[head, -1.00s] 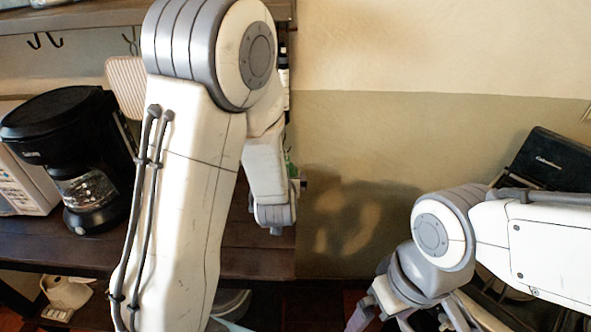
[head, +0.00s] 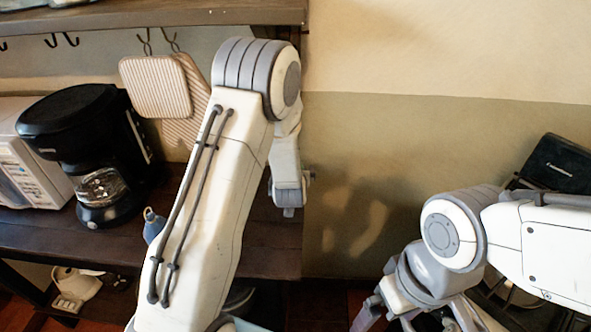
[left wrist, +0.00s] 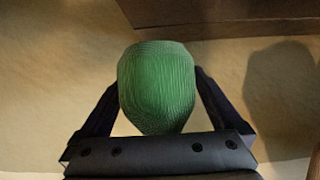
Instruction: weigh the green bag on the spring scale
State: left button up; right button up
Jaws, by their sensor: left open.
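In the left wrist view the green bag (left wrist: 157,85) shows rounded at the top and narrower toward the gripper. It is between the two dark fingers of my left gripper (left wrist: 158,92), which is open. I cannot tell whether the fingers touch it. In the head view my left arm hides the bag, and the left fingers cannot be made out. My right gripper (head: 412,318) is low at the bottom edge, partly cut off, with its jaw state unclear. I cannot make out the spring scale in either view.
A wooden wall shelf (head: 120,18) with hooks and hanging striped pot holders (head: 155,87) is above the dark counter (head: 75,240). A black coffee maker (head: 75,125), a white microwave (head: 25,165) and a small blue ringed object (head: 153,226) are on the left.

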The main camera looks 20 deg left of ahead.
pick_arm(q)
grip_shut()
jog(key=shift+d+r+p, duration=0.2)
jog(key=shift+r+p, duration=0.2)
jog(key=shift+r, duration=0.25)
jog(key=shift+r, duration=0.1)
jog(key=shift+r+p, duration=0.35)
jog(key=shift+r, duration=0.2)
dwell(0.6)
jog(key=shift+r+p, duration=0.3)
jog(key=shift+r, duration=0.15)
jog(key=shift+f, duration=0.1)
dwell(0.3)
